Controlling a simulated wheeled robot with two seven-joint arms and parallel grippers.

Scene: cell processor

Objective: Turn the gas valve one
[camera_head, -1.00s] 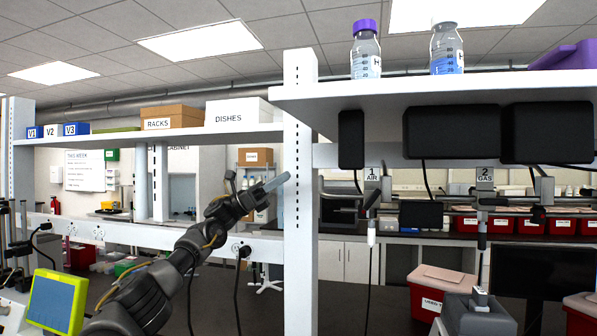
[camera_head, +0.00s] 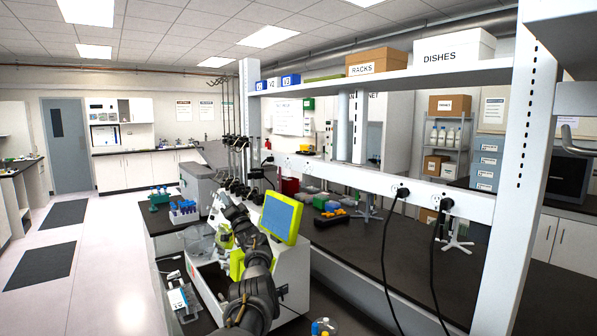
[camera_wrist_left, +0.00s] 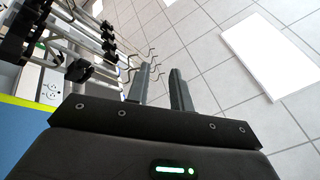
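Neither the gas valve nor its label is in the head view or the left wrist view now. My left arm reaches up from the bottom of the head view, and my left gripper (camera_head: 224,202) is at its far end, in front of the bench equipment. In the left wrist view the two fingers of the left gripper (camera_wrist_left: 159,82) point up towards the ceiling. They stand apart with nothing between them. My right gripper is not in view.
A green-framed screen (camera_head: 281,216) stands close to my left arm. A white shelf post (camera_head: 516,170) rises at the right. A blue tube rack (camera_head: 183,212) is on the bench. Open floor (camera_head: 112,235) lies at the left.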

